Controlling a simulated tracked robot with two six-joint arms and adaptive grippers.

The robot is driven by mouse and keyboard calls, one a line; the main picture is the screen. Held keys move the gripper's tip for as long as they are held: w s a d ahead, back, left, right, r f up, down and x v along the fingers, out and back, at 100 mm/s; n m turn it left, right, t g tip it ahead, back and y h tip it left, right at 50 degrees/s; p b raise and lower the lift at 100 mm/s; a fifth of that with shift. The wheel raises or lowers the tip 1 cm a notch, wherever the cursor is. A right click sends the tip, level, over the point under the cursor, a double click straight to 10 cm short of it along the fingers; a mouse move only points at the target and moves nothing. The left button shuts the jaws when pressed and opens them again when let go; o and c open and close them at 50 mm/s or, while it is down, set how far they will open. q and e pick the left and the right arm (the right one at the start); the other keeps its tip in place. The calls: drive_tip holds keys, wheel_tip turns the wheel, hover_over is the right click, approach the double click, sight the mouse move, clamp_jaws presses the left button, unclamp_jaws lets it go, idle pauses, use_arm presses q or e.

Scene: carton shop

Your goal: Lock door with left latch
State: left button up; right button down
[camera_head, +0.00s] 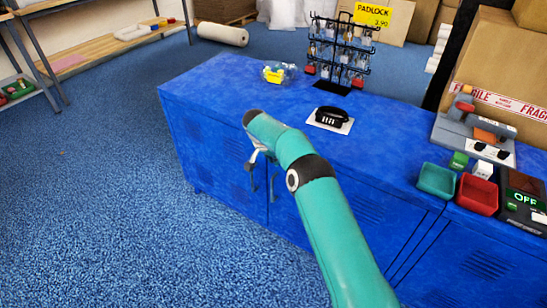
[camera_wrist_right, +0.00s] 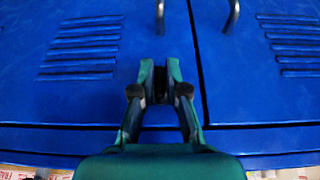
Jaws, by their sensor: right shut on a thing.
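The blue cabinet (camera_head: 215,140) has two closed-looking doors with a narrow seam, which the right wrist view (camera_wrist_right: 100,30) shows close up. Two curved metal handles, one on each side of the seam (camera_wrist_right: 160,15) (camera_wrist_right: 233,15), show at its top edge. My right gripper (camera_wrist_right: 174,75) is at the cabinet front, beside the seam. Its fingers are close together around a small dark piece (camera_wrist_right: 184,90), which looks like the latch; the fingers hide most of it. In the head view my teal right arm covers the gripping spot. My left gripper is not in view.
On the cabinet top are a black padlock on a white card (camera_head: 331,118), a bowl (camera_head: 278,73), a padlock rack (camera_head: 340,50), and green (camera_head: 437,179) and red (camera_head: 478,193) trays. Blue floor (camera_head: 120,190) is clear left of the cabinet.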

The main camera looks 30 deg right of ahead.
drive_tip(key=c, duration=1.3)
unclamp_jaws()
drive_tip(key=shift+o, duration=0.2)
drive_tip(key=v, duration=1.1)
drive_tip(key=shift+a+r, duration=0.2)
drive_tip(key=shift+r, duration=0.15)
